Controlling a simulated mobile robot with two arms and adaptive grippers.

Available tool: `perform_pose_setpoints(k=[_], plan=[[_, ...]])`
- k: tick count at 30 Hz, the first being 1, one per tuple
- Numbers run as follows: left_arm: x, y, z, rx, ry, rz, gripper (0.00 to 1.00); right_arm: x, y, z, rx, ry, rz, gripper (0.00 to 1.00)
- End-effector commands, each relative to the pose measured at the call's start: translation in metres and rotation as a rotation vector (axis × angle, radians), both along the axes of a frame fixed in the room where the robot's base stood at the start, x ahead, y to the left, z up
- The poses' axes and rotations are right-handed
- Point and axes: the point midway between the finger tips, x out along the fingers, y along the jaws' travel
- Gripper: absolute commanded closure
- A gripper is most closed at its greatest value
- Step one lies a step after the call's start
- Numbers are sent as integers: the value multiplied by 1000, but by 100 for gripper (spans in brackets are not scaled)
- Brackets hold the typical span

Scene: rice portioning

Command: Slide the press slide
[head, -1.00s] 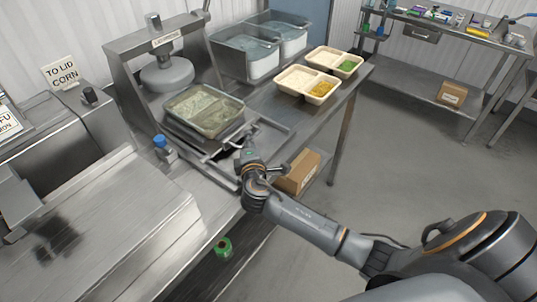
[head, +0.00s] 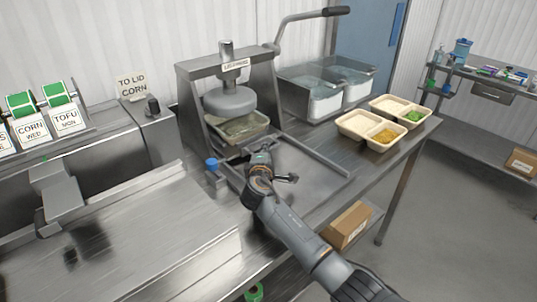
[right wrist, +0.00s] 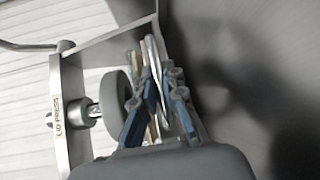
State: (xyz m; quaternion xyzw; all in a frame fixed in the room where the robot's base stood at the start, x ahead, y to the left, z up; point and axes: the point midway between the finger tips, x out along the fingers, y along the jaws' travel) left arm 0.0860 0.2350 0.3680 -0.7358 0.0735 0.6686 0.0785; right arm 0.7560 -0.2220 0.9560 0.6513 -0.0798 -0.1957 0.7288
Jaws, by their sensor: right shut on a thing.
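The lid press (head: 187,98) is a steel frame with a round grey press head (head: 230,101). The press slide (head: 234,152) is pushed in at the base of the frame. A clear-lidded food tray (head: 240,128) sits on it, beneath the press head; the head hides its back part. My right gripper (head: 261,152) is at the slide's front and shut on its handle. In the right wrist view the fingers (right wrist: 160,92) close around a light bar, and the press head (right wrist: 115,97) shows beside them. My left gripper is not in view.
Bare guide rails (head: 330,165) lie on the bench in front of the press. Two filled food trays (head: 352,128) stand to the right, with clear bins (head: 318,105) behind. The press lever (head: 312,14) rises above.

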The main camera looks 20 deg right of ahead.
Motion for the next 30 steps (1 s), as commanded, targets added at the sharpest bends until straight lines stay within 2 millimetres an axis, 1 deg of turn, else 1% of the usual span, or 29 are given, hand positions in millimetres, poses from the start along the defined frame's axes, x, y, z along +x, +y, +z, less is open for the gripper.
perform_pose_setpoints(k=[1,9,10,11,12,13,23,26,30], plan=[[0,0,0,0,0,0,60,1,1,3,1,-6,3,100],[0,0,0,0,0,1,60,2,1,5,1,-10,5,100],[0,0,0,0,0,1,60,2,1,5,1,-10,5,84],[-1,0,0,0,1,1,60,2,1,5,1,-10,5,78],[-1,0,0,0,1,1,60,2,1,5,1,-10,4,70],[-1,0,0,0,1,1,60,2,1,5,1,-9,3,66],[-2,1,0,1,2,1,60,-1,2,3,1,-6,2,66],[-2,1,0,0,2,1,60,-8,5,4,3,-6,4,66],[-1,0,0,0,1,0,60,-26,13,6,4,-5,5,66]])
